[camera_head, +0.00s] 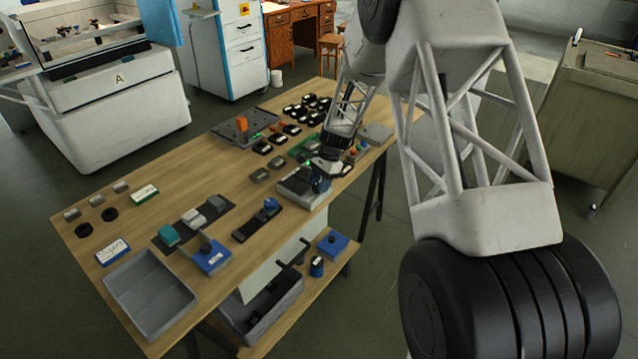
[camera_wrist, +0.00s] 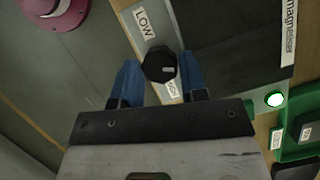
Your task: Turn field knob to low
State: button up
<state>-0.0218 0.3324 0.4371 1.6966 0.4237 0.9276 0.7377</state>
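The field knob (camera_wrist: 156,60) is a dark, many-sided knob in the wrist view, with a small pale mark on its right side. A LOW label (camera_wrist: 144,22) lies above and left of it. Another label (camera_wrist: 172,89), partly hidden and hard to read, lies below it on the same pale strip. My gripper (camera_wrist: 159,69) has one blue finger on each side of the knob. Narrow gaps seem to show, so it looks open around the knob; contact is unclear. In the head view, my gripper (camera_head: 321,180) is over a grey box (camera_head: 296,186), and the knob is hidden.
A "magnet..." label (camera_wrist: 290,28) and a green panel with a lit white button (camera_wrist: 275,99) lie to the right in the wrist view. A magenta round part (camera_wrist: 58,12) is upper left. The wooden table (camera_head: 130,228) holds several devices, knobs and a grey tray (camera_head: 150,318).

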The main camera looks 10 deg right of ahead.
jog(key=o, duration=0.3)
jog(key=shift+o, duration=0.2)
jog(key=shift+a+m, duration=0.1)
jog(key=shift+m, duration=0.2)
jog(key=m, duration=0.2)
jog(key=m+t, duration=0.1)
jog(key=shift+s+m+t+y, duration=0.1)
jog(key=shift+m+t+y, duration=0.2)
jog(key=shift+m, duration=0.1)
jog(key=m+t, duration=0.1)
jog(key=m, duration=0.2)
jog(key=shift+s, duration=0.15)
jog(key=shift+d+r, duration=0.25)
jog(key=shift+r, duration=0.1)
jog(key=v, duration=0.7)
jog(key=s+d+r+n+t+h, duration=0.1)
jog(key=s+r+n, duration=0.7)
jog(key=s+r, duration=0.9)
jog(key=shift+s+d+r+n+h, duration=0.3)
jog(key=shift+s, duration=0.9)
